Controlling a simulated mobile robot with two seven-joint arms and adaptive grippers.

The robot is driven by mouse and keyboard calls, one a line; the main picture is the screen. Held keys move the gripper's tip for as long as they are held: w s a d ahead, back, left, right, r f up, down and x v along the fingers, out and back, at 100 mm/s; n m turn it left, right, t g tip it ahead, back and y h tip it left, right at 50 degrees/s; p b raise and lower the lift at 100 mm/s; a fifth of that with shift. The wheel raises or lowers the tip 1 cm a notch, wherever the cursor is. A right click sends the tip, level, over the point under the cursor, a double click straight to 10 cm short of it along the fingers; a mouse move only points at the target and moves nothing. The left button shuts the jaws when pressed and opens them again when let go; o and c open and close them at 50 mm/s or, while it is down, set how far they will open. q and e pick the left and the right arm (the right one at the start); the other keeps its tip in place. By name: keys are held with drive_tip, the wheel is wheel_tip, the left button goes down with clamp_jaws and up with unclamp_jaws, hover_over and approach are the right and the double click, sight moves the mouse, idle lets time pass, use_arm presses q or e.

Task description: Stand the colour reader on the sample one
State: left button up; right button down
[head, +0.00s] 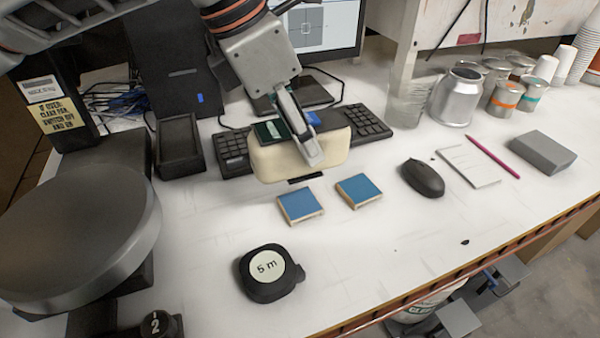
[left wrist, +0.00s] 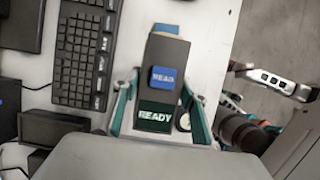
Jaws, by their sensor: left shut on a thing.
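My left gripper (head: 305,145) is shut on the colour reader (head: 335,154), a cream block with a dark top, in front of the keyboard. The left wrist view shows the reader's blue button (left wrist: 164,78) and its dark green screen reading READY (left wrist: 156,117), between my left fingers. Two blue square samples, a left one (head: 300,205) and a right one (head: 358,190), lie in front of the reader, apart from it. I see no number on either. My right gripper (head: 482,296) shows partly below the table's front edge, its fingertips apart and empty.
A tape measure (head: 268,273) lies in front of the left sample. A mouse (head: 422,178), white card (head: 468,166), pink pencil (head: 493,157) and grey box (head: 543,151) lie to the right. The keyboard (head: 369,122) is behind. A round metal plate (head: 75,230) stands at left.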

sight(273, 130)
use_arm(q)
drive_tip(key=shift+f+b, duration=0.4)
drive_tip(key=shift+f, duration=3.35)
drive_tip(key=shift+f, duration=0.2)
drive_tip(key=o, duration=1.7)
drive_tip(key=shift+a+r, duration=0.1)
drive_tip(key=shift+r, duration=0.4)
drive_tip(key=p+v, duration=0.1)
drive_tip(key=v, duration=1)
drive_tip(key=shift+r, duration=0.1)
